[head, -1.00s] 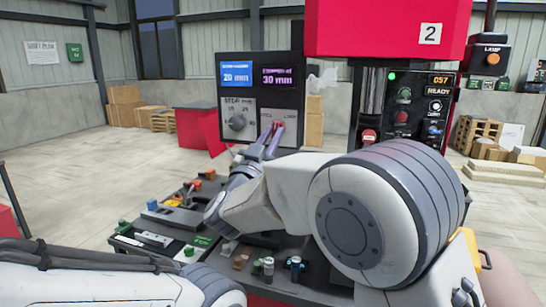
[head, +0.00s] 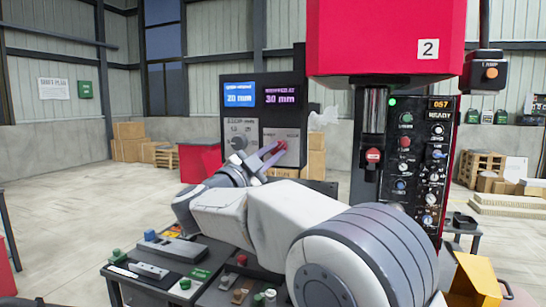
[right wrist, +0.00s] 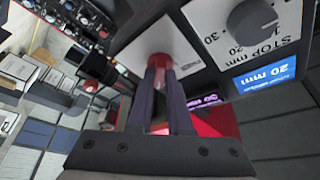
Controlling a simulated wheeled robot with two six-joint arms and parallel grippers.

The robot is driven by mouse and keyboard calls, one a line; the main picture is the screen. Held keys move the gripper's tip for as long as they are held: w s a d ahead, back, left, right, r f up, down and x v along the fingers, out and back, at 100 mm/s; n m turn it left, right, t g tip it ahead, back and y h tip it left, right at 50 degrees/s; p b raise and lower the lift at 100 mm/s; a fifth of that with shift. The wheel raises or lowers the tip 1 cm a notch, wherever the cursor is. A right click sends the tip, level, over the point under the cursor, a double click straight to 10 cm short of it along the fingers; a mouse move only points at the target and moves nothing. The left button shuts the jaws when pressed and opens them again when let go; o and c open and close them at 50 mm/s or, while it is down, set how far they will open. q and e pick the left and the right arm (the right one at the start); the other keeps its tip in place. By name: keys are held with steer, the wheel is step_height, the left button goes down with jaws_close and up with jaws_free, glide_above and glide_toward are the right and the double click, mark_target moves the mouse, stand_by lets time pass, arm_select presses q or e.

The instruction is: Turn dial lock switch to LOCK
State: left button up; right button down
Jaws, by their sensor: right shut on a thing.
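The dial lock switch is a small red lever (head: 280,147) on a light plate at the lower right of the dark display box (head: 266,122). My right gripper (head: 274,153) reaches it from the lower left, with its fingers shut on the lever. In the right wrist view, the fingertips (right wrist: 162,75) close around the reddish switch (right wrist: 160,61), which they partly hide. The plate's lettering is too small to tell which mark the lever points at. My left gripper is not in view.
A grey STOP mm knob (head: 238,143) sits just left of the switch; it also shows in the right wrist view (right wrist: 252,18). A red machine head (head: 385,40) and button panel (head: 420,150) stand to the right. The workbench below holds several small parts.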

stand_by(0.5)
steer(key=c, duration=0.8)
jaws_free()
steer(key=shift+c, duration=0.2)
steer(key=shift+s+a+f, duration=0.1)
steer(key=shift+s+f, duration=0.05)
steer(key=shift+f, duration=0.05)
steer(key=b+v, duration=0.2)
steer(key=v, duration=0.8)
steer(key=shift+r+b, duration=0.2)
steer(key=shift+b, duration=0.1)
